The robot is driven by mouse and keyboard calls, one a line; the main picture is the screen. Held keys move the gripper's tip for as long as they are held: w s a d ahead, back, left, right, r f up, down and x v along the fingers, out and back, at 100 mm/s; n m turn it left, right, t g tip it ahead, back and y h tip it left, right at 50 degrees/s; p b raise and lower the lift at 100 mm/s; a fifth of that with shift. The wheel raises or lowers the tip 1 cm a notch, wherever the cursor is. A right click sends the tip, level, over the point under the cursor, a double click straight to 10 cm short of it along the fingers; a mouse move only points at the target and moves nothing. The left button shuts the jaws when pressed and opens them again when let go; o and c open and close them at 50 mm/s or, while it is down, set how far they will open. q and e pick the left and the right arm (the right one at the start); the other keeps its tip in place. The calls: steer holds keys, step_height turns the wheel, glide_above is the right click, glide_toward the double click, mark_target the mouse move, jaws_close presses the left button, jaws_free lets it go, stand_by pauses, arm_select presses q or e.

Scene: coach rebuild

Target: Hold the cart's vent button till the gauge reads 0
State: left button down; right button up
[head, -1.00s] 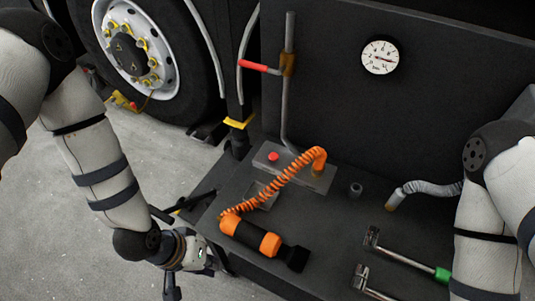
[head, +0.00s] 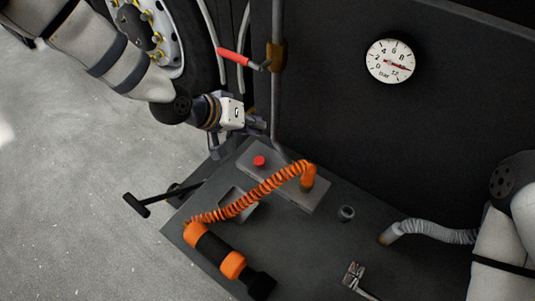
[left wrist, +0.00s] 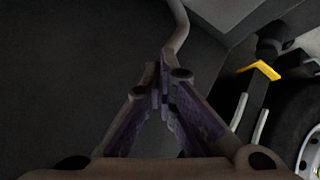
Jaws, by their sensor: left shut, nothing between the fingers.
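The red vent button (head: 259,160) sits on a grey box (head: 285,190) on the cart top (head: 330,250). The round white gauge (head: 390,62) is on the dark upright panel; its needle points right, near the 10 mark. My left gripper (head: 262,125) is shut and empty, above and behind the button in the picture, close to the vertical pipe and apart from the button. In the left wrist view its fingertips (left wrist: 160,75) meet before a dark surface and a pipe; the button does not show there. My right gripper is out of view.
An orange coiled hose (head: 250,198) runs from the box to an orange and black tool (head: 215,250). A pipe (head: 276,100) with a red-handled lever (head: 234,56) rises behind. A grey hose (head: 430,232) and a metal wrench (head: 353,275) lie right. A wheel stands left.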

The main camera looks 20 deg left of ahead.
arm_select(q)
steer(key=shift+s+a, duration=0.1)
steer(key=shift+s, duration=0.05)
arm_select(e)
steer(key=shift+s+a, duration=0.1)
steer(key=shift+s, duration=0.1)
arm_select(q)
steer(key=b, duration=0.5)
glide_above(257, 159)
step_height(257, 159, down, 8)
steer(key=shift+f, duration=0.45)
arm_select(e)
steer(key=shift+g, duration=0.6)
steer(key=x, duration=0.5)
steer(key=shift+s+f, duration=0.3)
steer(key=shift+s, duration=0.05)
arm_select(q)
steer(key=shift+f+b, duration=0.3)
steer(key=shift+f, duration=0.1)
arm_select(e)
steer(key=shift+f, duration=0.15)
